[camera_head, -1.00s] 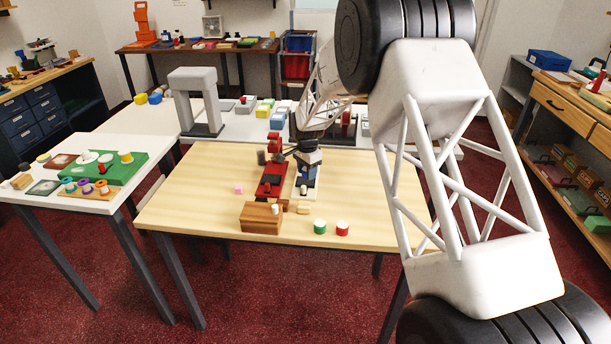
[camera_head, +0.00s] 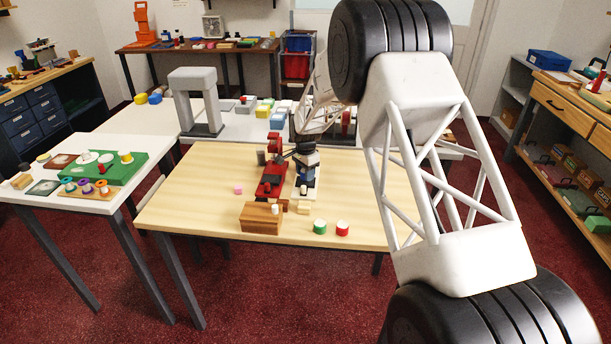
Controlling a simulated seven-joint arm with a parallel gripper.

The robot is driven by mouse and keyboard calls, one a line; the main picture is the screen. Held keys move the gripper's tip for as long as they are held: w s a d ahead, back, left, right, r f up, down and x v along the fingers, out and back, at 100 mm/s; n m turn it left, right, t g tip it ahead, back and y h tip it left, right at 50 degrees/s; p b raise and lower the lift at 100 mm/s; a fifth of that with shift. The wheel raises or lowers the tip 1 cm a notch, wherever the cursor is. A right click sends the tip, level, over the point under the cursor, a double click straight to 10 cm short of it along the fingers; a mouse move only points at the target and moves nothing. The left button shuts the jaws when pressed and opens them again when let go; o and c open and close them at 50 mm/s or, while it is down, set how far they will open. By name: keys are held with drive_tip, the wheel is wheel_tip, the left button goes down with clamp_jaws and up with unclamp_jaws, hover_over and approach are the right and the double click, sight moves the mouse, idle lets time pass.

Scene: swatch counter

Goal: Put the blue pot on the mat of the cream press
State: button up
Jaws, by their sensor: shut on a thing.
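The cream press (camera_head: 296,193) stands near the middle of the wooden table, with its pale base showing and its upper part mostly hidden by my arm. My gripper (camera_head: 306,167) points down over this base and is shut on the blue pot (camera_head: 307,178). The pot is small and partly covered by the gripper. I cannot tell whether it touches the mat, which is hidden or too small to make out. A red press (camera_head: 268,187) stands just left of the cream one.
A wooden block (camera_head: 261,219) stands in front of the presses. A green pot (camera_head: 320,227) and a red pot (camera_head: 342,229) with white tops stand to its right. A pink piece (camera_head: 238,189) lies left of the red press. The wooden table (camera_head: 185,205) is bare at its left.

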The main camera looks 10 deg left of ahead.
drive_tip(key=shift+f, duration=0.55)
drive_tip(key=shift+f, duration=0.15)
drive_tip(key=o, duration=1)
wheel_tip(320, 180, up, 12)
drive_tip(key=shift+r, duration=0.15)
idle(0.8)
